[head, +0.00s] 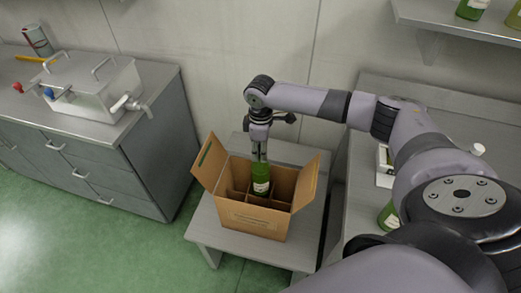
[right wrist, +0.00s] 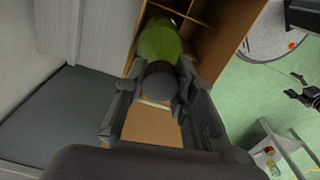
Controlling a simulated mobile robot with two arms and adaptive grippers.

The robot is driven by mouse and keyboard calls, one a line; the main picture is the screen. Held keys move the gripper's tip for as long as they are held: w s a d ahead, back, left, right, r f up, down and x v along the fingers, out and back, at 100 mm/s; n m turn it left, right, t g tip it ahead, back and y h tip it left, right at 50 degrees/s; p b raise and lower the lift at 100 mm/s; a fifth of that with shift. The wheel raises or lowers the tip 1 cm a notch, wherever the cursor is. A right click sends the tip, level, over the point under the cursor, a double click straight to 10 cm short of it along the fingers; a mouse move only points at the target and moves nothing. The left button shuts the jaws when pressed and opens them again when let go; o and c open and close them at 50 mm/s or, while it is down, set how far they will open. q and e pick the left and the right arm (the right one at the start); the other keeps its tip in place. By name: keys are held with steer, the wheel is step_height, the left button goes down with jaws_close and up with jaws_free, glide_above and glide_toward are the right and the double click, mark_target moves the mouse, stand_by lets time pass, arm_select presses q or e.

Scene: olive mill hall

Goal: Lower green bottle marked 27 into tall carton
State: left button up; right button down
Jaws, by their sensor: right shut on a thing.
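The green bottle (head: 262,178) with a white label hangs upright from my right gripper (head: 260,150); its number is too small to read. The tall carton (head: 258,220) stands open, with flaps spread to the left and right and cardboard dividers inside. The bottle's lower part is inside the carton's opening, and its base is hidden. In the right wrist view, my right gripper (right wrist: 158,95) is shut around the bottle's dark top, with the green bottle (right wrist: 158,42) beyond it beside the dividers. I cannot tell whether the bottle touches a divider.
The carton sits on a low grey table (head: 212,232) near the wall. A bench with another green bottle (head: 389,215) is at the right. A shelf (head: 460,25) with bottles is above. A grey cabinet (head: 150,160) with a lidded steel tank (head: 95,80) is at the left.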

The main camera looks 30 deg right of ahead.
mark_target(261, 175)
step_height(261, 175, down, 3)
steer(key=shift+r+b, duration=0.1)
steer(key=shift+b, duration=1)
steer(key=shift+w+f+b, duration=0.1)
steer(key=shift+f+b, duration=2.05)
steer(key=shift+f, duration=3.05)
steer(key=c, duration=1.3)
jaws_free()
steer(key=shift+o, duration=0.3)
steer(key=shift+f, duration=0.1)
step_height(261, 175, up, 12)
steer(key=shift+r, duration=0.1)
